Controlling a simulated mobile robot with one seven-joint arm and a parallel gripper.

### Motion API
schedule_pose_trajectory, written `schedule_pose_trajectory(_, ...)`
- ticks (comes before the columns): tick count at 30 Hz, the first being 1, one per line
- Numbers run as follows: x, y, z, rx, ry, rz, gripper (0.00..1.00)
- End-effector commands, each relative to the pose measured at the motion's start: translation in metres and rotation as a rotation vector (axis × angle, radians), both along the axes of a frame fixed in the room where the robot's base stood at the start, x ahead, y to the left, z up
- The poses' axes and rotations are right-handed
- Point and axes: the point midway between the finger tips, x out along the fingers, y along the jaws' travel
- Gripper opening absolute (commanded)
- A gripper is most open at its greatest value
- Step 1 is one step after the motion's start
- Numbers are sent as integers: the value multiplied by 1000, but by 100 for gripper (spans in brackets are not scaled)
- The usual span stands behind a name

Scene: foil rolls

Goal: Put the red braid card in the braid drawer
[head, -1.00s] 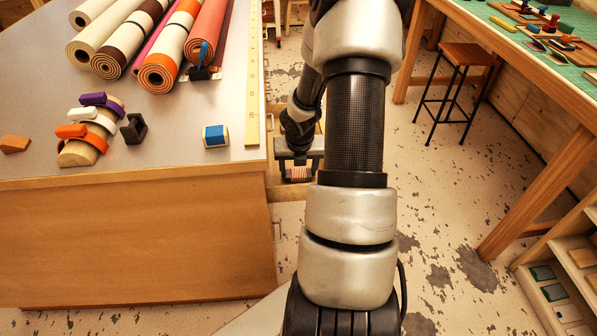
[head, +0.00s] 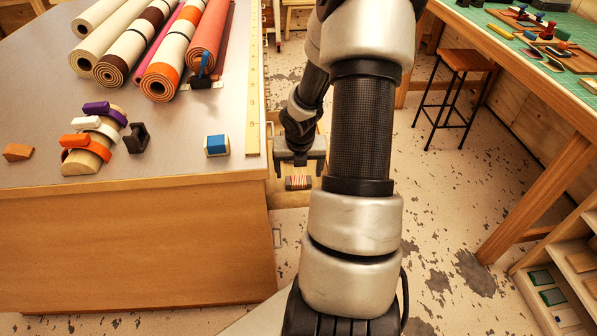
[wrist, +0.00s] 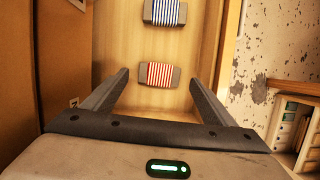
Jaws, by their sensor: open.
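The red braid card (wrist: 159,75), a grey card wound with red and white stripes, lies flat on the floor of the open wooden drawer (wrist: 118,40) in the wrist view. In the head view the red card (head: 299,183) shows just below my gripper (head: 299,160), apart from it. My gripper (wrist: 160,75) is open and empty, its fingers spread to either side of the card in the wrist view. The drawer (head: 287,200) sticks out from the bench's right side, partly hidden by my arm.
A blue-striped card (wrist: 165,12) lies farther along in the drawer. The bench (head: 130,240) stands left of it, with rolled mats (head: 150,45), a strap stand (head: 90,140) and a blue-topped block (head: 216,145) on top. A stool (head: 460,85) stands on the floor at right.

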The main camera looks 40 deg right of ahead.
Motion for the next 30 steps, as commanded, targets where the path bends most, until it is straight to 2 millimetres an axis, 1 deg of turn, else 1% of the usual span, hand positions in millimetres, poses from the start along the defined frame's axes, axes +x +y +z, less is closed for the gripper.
schedule_pose_trajectory(1,-3,1,18,-1,-2,-2,79)
schedule_pose_trajectory(6,-12,7,52,0,-2,-3,79)
schedule_pose_trajectory(9,-16,10,67,-1,-2,-2,79)
schedule_pose_trajectory(12,-19,12,75,0,0,-1,79)
schedule_pose_trajectory(17,-20,14,80,0,0,-1,79)
schedule_pose_trajectory(30,-20,14,80,0,0,0,79)
